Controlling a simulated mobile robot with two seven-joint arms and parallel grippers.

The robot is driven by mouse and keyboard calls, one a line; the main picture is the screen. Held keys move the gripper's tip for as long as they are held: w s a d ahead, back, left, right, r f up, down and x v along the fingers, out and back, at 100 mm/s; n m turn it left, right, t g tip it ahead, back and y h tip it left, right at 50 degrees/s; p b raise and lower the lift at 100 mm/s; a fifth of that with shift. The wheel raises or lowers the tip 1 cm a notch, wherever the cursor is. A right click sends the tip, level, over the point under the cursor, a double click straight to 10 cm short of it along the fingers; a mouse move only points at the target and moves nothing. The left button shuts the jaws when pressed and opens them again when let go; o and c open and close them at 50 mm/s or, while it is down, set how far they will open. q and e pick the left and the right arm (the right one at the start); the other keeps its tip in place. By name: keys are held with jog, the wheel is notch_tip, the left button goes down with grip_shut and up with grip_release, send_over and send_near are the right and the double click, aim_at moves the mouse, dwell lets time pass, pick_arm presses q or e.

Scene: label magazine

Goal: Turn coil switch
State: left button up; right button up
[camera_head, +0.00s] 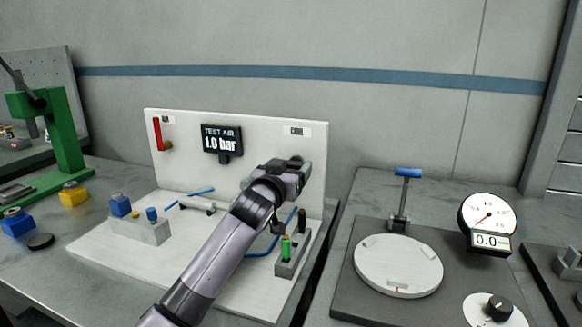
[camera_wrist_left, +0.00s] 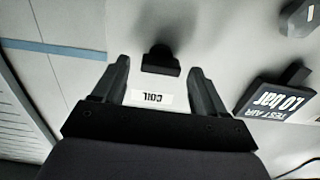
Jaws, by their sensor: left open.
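The coil switch (camera_wrist_left: 161,59) is a black knob on the white upright panel (camera_head: 262,125). In the left wrist view it sits between my left gripper's (camera_wrist_left: 159,70) two fingers, beside the white COIL label (camera_wrist_left: 152,97). The fingers are spread, with a gap to the knob on each side. Whether they reach its depth I cannot tell. In the head view my left gripper (camera_head: 294,170) is at the panel's right part, below the COIL label (camera_head: 297,131), and mostly hides the switch. My right gripper is not in view.
The panel also bears a TEST AIR display (camera_head: 221,140) reading 1.0 bar and a red handle (camera_head: 157,134). Below stand a grey block with a blue knob (camera_head: 152,214) and a holder with a green cylinder (camera_head: 285,247). A round plate (camera_head: 398,266) and gauge (camera_head: 487,217) stand right.

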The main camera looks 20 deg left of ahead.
pick_arm(q)
jog(key=shift+w, duration=0.5)
jog(key=c, duration=1.1)
jog(key=shift+o, duration=0.2)
